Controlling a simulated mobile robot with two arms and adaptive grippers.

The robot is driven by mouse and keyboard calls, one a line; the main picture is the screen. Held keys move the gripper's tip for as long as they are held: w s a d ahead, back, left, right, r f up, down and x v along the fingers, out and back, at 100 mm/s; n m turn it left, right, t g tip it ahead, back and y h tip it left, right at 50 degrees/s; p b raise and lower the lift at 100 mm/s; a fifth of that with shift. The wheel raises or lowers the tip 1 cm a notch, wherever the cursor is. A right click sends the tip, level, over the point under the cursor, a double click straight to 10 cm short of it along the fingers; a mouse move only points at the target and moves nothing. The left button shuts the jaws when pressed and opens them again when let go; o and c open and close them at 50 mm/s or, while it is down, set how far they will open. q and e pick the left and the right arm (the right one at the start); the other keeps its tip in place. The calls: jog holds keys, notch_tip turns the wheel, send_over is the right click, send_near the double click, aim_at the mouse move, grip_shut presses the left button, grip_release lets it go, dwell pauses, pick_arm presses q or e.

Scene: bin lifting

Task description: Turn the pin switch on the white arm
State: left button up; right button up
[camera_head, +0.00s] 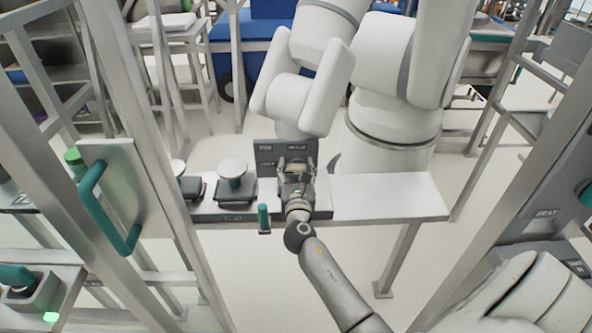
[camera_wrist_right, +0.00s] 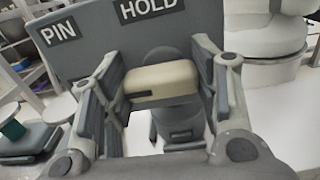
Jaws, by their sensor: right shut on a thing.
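The pin switch is a beige block-shaped knob (camera_wrist_right: 160,80) in front of a dark grey panel (camera_wrist_right: 90,45) with the labels PIN and HOLD. In the head view, this panel (camera_head: 266,150) stands upright on the bench at the foot of the large white arm (camera_head: 305,95). My right gripper (camera_head: 293,172) reaches up from below to the knob. In the right wrist view its fingers (camera_wrist_right: 162,88) sit on both sides of the knob, shut on it. The fingers hide part of the switch mount. My left gripper is not in view.
A white-topped bench (camera_head: 385,198) carries the panel. Left of my gripper are a round white knob (camera_head: 232,168) on a dark base and a small teal peg (camera_head: 263,215). A metal frame with a teal handle (camera_head: 95,205) stands at the left.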

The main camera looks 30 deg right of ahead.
jog(key=shift+f, duration=0.1)
jog(key=m+b, duration=0.1)
jog(key=m, duration=0.3)
jog(key=shift+b, duration=0.3)
jog(key=m+b, duration=0.1)
jog(key=m, duration=0.3)
jog(key=shift+s+d+m+b, duration=0.1)
jog(key=shift+d+m+b, duration=0.05)
jog(key=shift+m+b, duration=0.2)
jog(key=m+b, duration=0.2)
jog(key=m, duration=0.3)
jog(key=shift+s+d+m+b, duration=0.15)
jog(key=shift+m+b, duration=0.6)
jog(key=shift+m, duration=1.2)
jog(key=o, duration=1)
